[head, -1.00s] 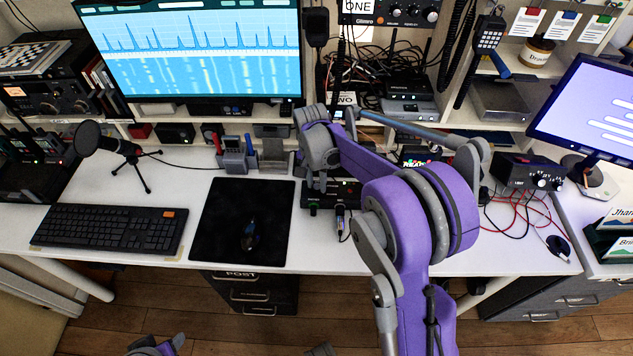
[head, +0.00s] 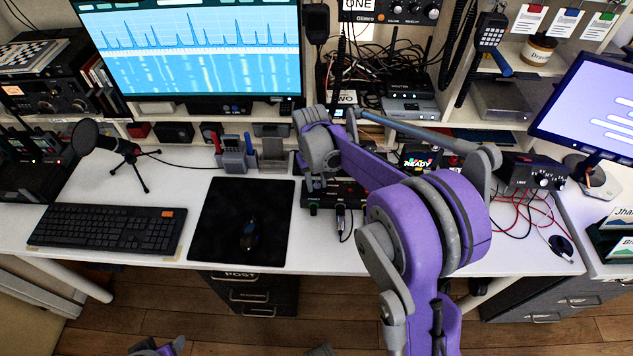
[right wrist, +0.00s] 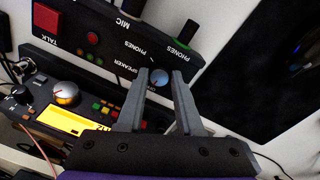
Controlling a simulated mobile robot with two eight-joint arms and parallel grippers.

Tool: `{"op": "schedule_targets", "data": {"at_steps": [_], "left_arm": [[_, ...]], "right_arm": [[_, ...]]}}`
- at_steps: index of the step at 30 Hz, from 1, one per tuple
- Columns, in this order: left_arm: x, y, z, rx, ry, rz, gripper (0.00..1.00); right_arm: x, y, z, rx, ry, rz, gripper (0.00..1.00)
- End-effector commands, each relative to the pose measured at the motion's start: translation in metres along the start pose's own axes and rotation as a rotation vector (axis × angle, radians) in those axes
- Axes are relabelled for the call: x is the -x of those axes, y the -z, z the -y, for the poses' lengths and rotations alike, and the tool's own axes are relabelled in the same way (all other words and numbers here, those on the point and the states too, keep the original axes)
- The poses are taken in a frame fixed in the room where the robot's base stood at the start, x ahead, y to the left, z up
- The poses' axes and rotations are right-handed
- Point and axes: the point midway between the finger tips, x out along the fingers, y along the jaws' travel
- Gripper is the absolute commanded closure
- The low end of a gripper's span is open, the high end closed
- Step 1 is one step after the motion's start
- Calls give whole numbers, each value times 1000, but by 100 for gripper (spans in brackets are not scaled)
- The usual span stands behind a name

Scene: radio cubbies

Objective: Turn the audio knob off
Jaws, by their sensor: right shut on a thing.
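A black audio panel box (head: 350,193) lies on the desk right of the mouse mat. In the right wrist view its panel (right wrist: 125,50) carries TALK, MIC, PHONES and SPEAKER labels. A small round blue-grey audio knob (right wrist: 159,77) with a pointer sits by the switch labelled SPEAKER and PHONES. My right gripper (right wrist: 160,84) has a fingertip on each side of this knob and is shut on it.
A radio with a yellow display (right wrist: 72,118) and silver knob is beside the panel. The black mat (head: 222,238) with a mouse (head: 250,237), the keyboard (head: 108,229) and a microphone (head: 88,138) are to the left. Shelves and a large monitor (head: 195,50) stand behind.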

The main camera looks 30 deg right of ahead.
Motion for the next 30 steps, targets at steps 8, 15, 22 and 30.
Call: {"op": "schedule_targets", "data": {"at_steps": [8,15,22,30], "left_arm": [[-1,-1,0,0,0,0,50],[-2,-1,0,0,0,1,50],[-2,-1,0,0,0,1,50],[-2,-1,0,0,0,1,50]], "right_arm": [[0,0,0,146,0,-9,100],[0,0,0,199,0,-12,100],[0,0,0,210,0,-13,100],[0,0,0,210,0,-13,56]]}}
